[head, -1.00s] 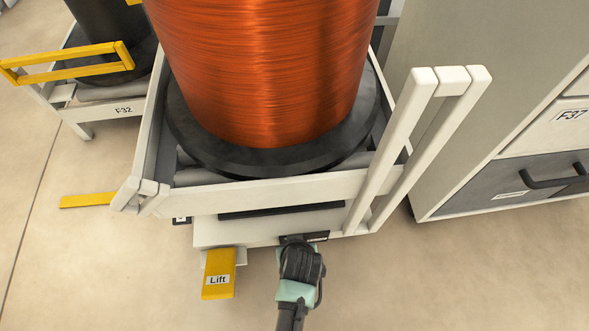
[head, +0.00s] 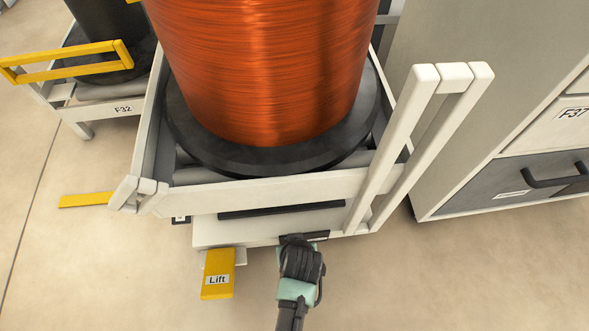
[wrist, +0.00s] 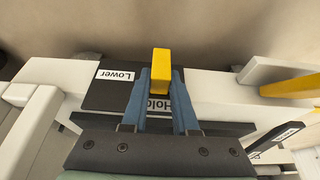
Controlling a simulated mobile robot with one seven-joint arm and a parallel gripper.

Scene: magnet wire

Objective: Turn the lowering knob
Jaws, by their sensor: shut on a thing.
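The yellow lowering knob (wrist: 161,66) shows in the wrist view on a black plate (wrist: 108,96) with the labels "Lower" and "Hold". The knob stands between the two blue fingers of my gripper (wrist: 161,80), which is shut on it. The fingers cover part of the "Hold" label. In the head view my gripper (head: 302,252) is at the front edge of the white lift cart (head: 215,236), right of the yellow Lift pedal (head: 218,274). The knob is hidden there behind my wrist.
A large orange wire spool (head: 262,70) stands on a black base inside the cart's frame. Slanted white posts (head: 395,150) rise at the cart's right. A grey cabinet (head: 440,120) stands farther right. The floor (head: 110,270) is bare at the front left.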

